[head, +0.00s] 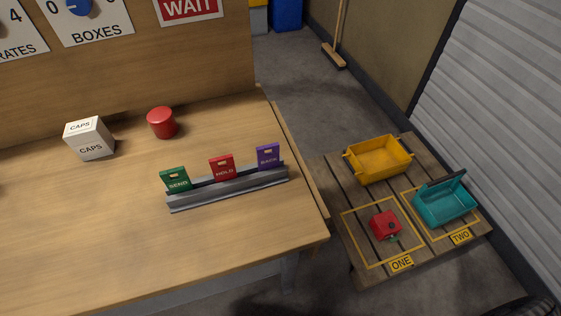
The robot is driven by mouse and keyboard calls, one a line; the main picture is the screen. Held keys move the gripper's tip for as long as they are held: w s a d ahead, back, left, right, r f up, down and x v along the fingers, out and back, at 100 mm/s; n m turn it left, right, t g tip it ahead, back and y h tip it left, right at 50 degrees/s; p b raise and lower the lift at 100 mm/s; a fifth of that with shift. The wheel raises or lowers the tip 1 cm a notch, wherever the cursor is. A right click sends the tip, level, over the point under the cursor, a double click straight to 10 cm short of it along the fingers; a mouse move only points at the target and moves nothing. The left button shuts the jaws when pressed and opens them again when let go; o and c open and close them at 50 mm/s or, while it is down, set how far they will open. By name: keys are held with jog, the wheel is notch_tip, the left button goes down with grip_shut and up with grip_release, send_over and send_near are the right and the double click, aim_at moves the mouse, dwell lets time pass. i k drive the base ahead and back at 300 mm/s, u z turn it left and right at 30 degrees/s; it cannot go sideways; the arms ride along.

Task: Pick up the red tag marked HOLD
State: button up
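The red tag marked HOLD (223,167) stands upright in a grey slotted rack (230,191) on the wooden table. It is the middle one of three tags. A green tag marked SEND (175,179) stands to its left. A purple tag (268,156) stands to its right, its lettering too small to read surely. Each tag has a small slot near its top. The lower edges of the tags are hidden in the rack. My gripper is not in view.
On the table (110,250) stand a white CAPS box (90,138) and a red cylinder (162,122). Right of it, a low pallet (345,215) bears a yellow crate (379,160), a teal open box (445,203) and a red object (385,225). The table's front left is clear.

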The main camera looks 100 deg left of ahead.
aim_at(226, 171)
jog(key=z, duration=0.3)
jog(key=i, duration=0.25)
jog(key=u, duration=4.25)
